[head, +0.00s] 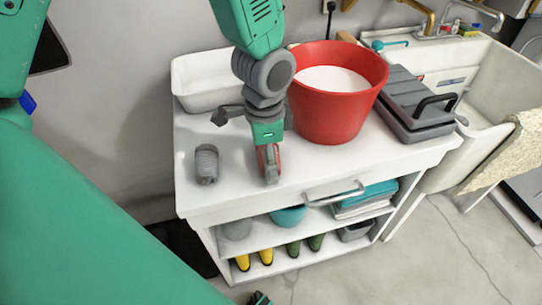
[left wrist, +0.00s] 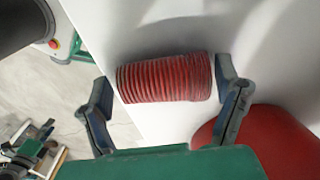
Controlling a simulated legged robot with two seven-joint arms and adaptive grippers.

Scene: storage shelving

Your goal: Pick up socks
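A red ribbed rolled sock (left wrist: 165,78) lies on the white countertop (head: 232,190); in the head view only part of this red sock (head: 262,160) shows behind a finger. My left gripper (head: 268,168) points down over it. In the left wrist view the fingers of my left gripper (left wrist: 167,88) are spread, one at each end of the sock. The right finger is very close to its end or touching; a small gap shows at the left. A grey rolled sock (head: 206,164) stands on the counter to the left. My right gripper is not clearly identifiable.
A red bucket (head: 330,118) with whitish contents stands close to the right of my left gripper. A grey case (head: 415,105) and a sink (head: 490,85) are farther right. A white tray (head: 195,98) is behind. Boots (head: 292,248) and folded cloths stand on shelves below.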

